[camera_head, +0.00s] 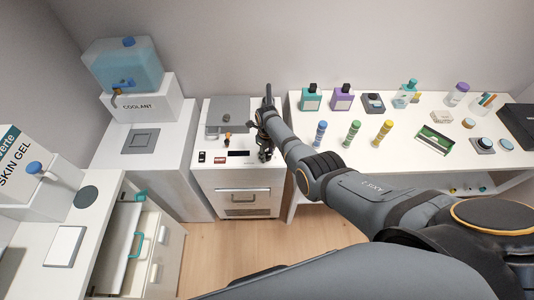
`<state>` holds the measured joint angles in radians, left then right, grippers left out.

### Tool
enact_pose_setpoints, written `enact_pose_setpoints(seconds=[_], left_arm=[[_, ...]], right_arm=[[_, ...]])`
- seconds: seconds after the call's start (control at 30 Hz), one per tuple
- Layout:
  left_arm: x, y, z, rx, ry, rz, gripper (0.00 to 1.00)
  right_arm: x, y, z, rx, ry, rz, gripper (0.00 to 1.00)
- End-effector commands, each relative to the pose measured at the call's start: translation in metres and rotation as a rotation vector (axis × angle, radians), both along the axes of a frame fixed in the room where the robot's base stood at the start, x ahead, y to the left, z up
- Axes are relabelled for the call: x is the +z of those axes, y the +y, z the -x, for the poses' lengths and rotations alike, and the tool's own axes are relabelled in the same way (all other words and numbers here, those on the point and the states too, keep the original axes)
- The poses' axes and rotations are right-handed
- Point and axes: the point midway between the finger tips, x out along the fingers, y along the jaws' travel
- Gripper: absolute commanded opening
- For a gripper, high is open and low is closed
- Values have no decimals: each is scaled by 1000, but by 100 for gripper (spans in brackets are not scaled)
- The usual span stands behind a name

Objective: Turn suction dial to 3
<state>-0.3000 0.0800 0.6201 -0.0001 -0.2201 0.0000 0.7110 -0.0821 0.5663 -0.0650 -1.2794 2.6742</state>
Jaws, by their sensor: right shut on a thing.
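My right gripper (265,153) reaches down to the right end of the control top of a white cabinet unit (209,182). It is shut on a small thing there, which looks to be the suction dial. The fingers and arm hide the dial, so its pointer and numbers cannot be read. A black display (238,153) lies just left of the gripper. A red switch (219,160) and a black switch (203,157) sit farther left. My left gripper is not in view.
A grey lidded box (228,112) and an orange-topped knob (227,138) are behind the display. A white table (325,168) with bottles stands right. A coolant tank (123,67) and a skin gel box (20,165) stand left.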

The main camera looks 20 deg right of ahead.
Motion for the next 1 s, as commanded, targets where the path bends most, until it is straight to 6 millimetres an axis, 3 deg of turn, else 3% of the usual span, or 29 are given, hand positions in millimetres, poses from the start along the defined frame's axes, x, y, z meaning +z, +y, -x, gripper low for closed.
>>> enact_pose_setpoints(seconds=[0.63,0.67,0.7,0.83,1.0], left_arm=[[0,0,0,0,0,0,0],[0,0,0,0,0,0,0],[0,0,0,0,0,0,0],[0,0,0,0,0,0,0],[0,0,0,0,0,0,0]], right_arm=[[1,-1,-1,-51,-2,1,3],[1,-1,-1,-51,-1,0,36],[1,-1,-1,-51,-1,0,42],[0,0,0,-50,-1,1,58],[0,0,0,-50,0,0,58]])
